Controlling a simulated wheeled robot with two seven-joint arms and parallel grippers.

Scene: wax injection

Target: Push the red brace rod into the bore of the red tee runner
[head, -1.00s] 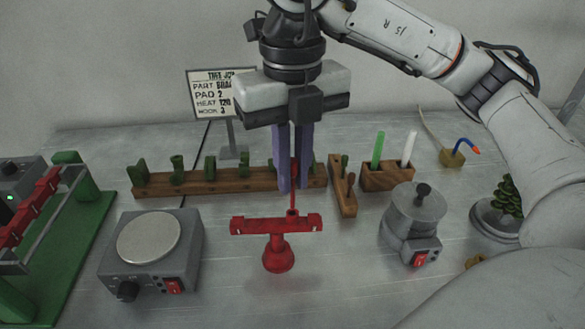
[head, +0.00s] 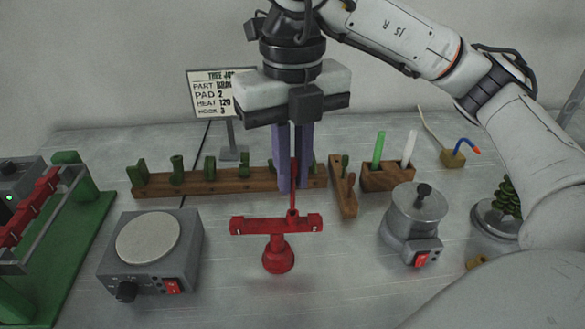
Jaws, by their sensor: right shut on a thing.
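The red tee runner (head: 277,238) stands upright on the bench, a horizontal bar on a short stem with a round base. The thin red brace rod (head: 293,197) is upright, its lower end at the small raised collar right of the bar's middle. How deep it sits in the bore cannot be seen. My right gripper (head: 294,188) points down above the runner, its purple fingers shut on the rod, whose upper part shows between them. My left gripper is not in view.
A hot plate (head: 148,240) stands left of the runner and a grey pot (head: 416,214) right. Behind are a wooden rack (head: 208,184) with green pieces, a wooden block (head: 386,178) with green and white sticks, and a sign (head: 212,95). A green fixture (head: 82,222) is at far left.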

